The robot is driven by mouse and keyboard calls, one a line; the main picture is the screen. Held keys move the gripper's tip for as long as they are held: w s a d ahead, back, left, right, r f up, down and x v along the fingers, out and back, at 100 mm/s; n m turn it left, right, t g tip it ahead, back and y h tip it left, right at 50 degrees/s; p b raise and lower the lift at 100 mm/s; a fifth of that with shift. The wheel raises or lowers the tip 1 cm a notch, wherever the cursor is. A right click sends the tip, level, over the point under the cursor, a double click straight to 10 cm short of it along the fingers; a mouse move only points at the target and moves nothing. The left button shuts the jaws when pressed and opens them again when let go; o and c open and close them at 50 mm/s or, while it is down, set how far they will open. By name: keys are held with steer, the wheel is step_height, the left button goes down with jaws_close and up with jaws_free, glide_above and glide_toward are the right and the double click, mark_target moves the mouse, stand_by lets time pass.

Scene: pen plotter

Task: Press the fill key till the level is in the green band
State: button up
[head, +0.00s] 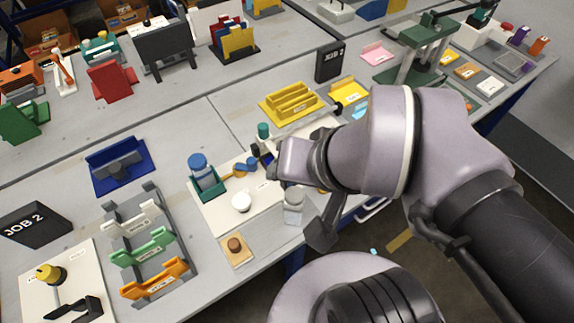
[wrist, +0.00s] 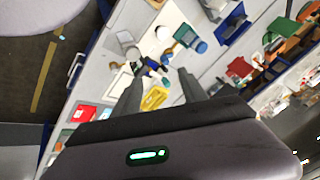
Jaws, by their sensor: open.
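I cannot single out the fill key or a green level band in either view. A pale board (head: 222,213) holds a blue-capped bottle (head: 198,170) in a green stand, a round white knob (head: 241,202) and a small clear jar (head: 293,207) at its right edge. The bottle also shows in the wrist view (wrist: 201,46). My gripper (wrist: 160,84) is open, its two dark fingers apart and nothing visibly held. In the head view my wrist covers the right part of this board, and one dark finger hangs beside the jar.
A yellow slotted rack (head: 292,102) stands behind the board. A grey rack with white, green and orange holders (head: 143,245) and a blue tray (head: 118,165) lie to the left. A small wooden block with a brown knob (head: 236,247) sits near the front edge.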

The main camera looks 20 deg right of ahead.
jaws_close()
stand_by(1.7)
